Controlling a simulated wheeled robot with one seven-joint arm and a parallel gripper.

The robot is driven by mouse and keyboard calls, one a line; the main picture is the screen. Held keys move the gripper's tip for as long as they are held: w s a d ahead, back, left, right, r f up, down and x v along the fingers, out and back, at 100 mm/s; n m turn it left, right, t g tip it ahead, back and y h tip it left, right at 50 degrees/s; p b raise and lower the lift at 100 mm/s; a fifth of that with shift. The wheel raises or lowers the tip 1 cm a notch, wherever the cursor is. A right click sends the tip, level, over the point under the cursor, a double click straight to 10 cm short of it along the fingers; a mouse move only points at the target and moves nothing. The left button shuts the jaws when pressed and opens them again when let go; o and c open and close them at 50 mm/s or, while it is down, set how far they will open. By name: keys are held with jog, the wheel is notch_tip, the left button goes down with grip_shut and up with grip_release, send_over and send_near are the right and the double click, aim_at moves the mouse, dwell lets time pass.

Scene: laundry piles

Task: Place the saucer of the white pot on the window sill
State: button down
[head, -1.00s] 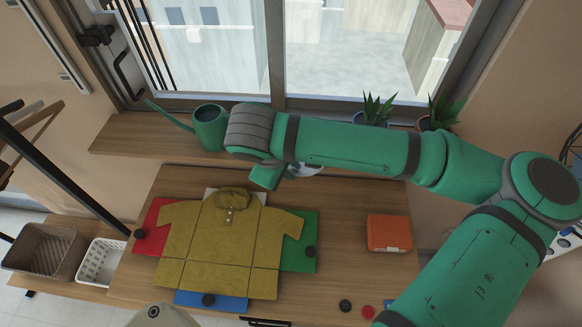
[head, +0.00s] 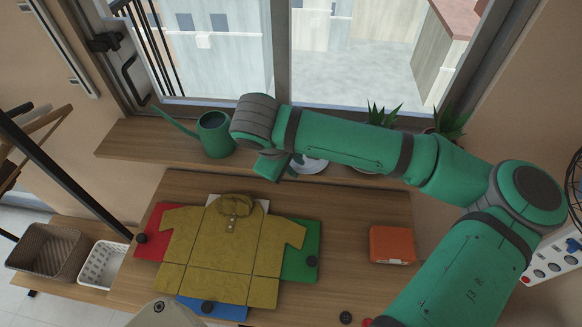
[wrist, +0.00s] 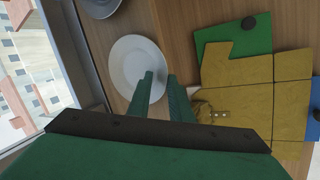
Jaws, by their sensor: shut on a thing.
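A round white saucer (head: 311,166) shows below my forearm, over the front part of the wooden window sill (head: 140,140). My gripper (head: 289,166) is at its left side. In the wrist view the saucer (wrist: 130,62) looks flat and empty, and my gripper (wrist: 161,82) is shut on its near rim, one finger overlapping the plate. I cannot tell whether the saucer touches the sill. A second saucer (wrist: 98,4) is partly cut off at the top of the wrist view. My arm hides most of the plant pots, and no white pot is plain to see.
A green watering can (head: 215,134) stands on the sill, left of my gripper. Two spiky plants (head: 381,115) stand behind my arm. Below lies a table with a mustard shirt (head: 230,250) on coloured boards and an orange box (head: 391,244). The sill's left end is clear.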

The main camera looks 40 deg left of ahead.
jog(key=shift+w+a, duration=0.35)
jog(key=shift+a, duration=0.1)
jog(key=c, duration=1.5)
grip_release()
jog(key=shift+c, duration=0.2)
jog(key=shift+f, duration=0.15)
jog(key=shift+s, duration=0.1)
jog(key=shift+a+r, duration=0.15)
jog(key=shift+r, duration=0.5)
jog(key=d+v, duration=0.1)
jog(key=v, duration=0.6)
jog(key=shift+s+r, duration=0.15)
